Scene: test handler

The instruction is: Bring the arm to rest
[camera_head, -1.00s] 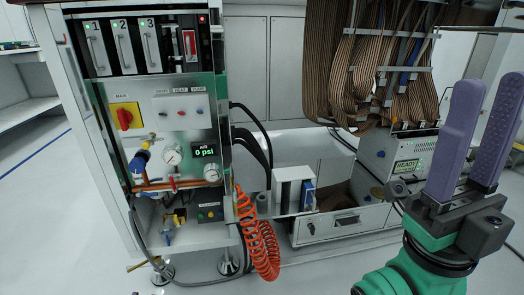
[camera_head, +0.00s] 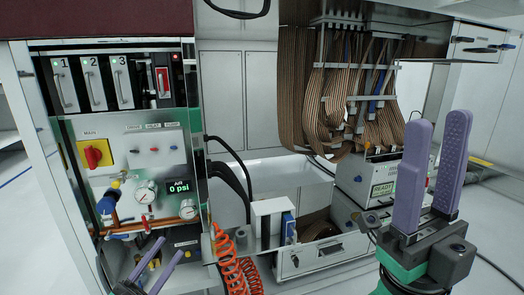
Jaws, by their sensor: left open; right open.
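My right gripper (camera_head: 436,125) stands at the right of the head view, its two purple fingers pointing up with a gap between them. It is open and empty, on a green and black wrist. It appears in front of the grey READY box and touches nothing that I can see. My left gripper (camera_head: 171,247) shows at the bottom left, with its purple fingers apart and tilted up to the right. It is open, in front of the lower part of the test cabinet. Most of the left arm is out of frame.
The cabinet has numbered slots (camera_head: 92,84), a red main switch (camera_head: 94,154) and an air display reading 0 psi (camera_head: 180,186). An orange coiled hose (camera_head: 229,262) hangs at its right. Brown ribbon cables (camera_head: 335,100) hang above an open drawer (camera_head: 325,256). Free floor shows at far right.

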